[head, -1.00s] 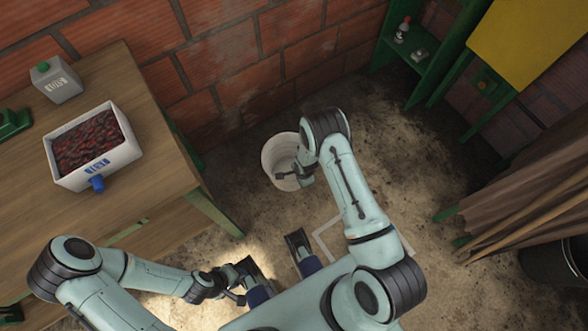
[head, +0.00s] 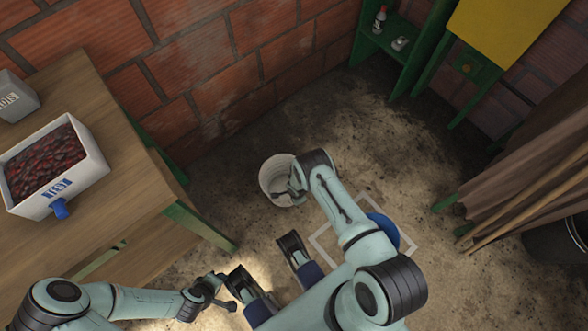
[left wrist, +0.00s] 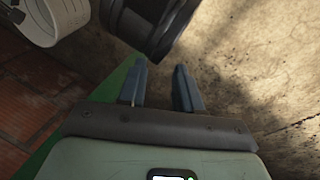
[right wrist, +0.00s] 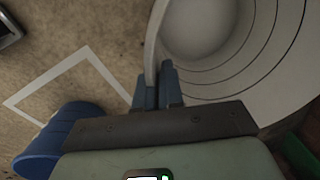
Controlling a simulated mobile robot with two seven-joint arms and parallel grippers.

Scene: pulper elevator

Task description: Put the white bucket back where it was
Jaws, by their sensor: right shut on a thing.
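The white bucket (head: 278,180) is over the floor by the brick wall, its open mouth facing up. My right gripper (head: 296,193) is at its right side. In the right wrist view the fingers (right wrist: 157,88) are shut on the bucket's wall, and the ringed inside of the bucket (right wrist: 225,50) shows. I cannot tell whether its base touches the floor. My left gripper (head: 226,293) is low at the left, apart from the bucket. In the left wrist view its fingers (left wrist: 160,87) are spread and empty, with part of the bucket (left wrist: 40,22) at top left.
A white square outline (head: 322,239) is on the floor right of the bucket. A blue rounded object (head: 386,230) is at it, partly behind my right arm. A wooden table (head: 150,200) with a crate of red fruit (head: 30,206) stands left. A green shelf (head: 372,68) stands behind.

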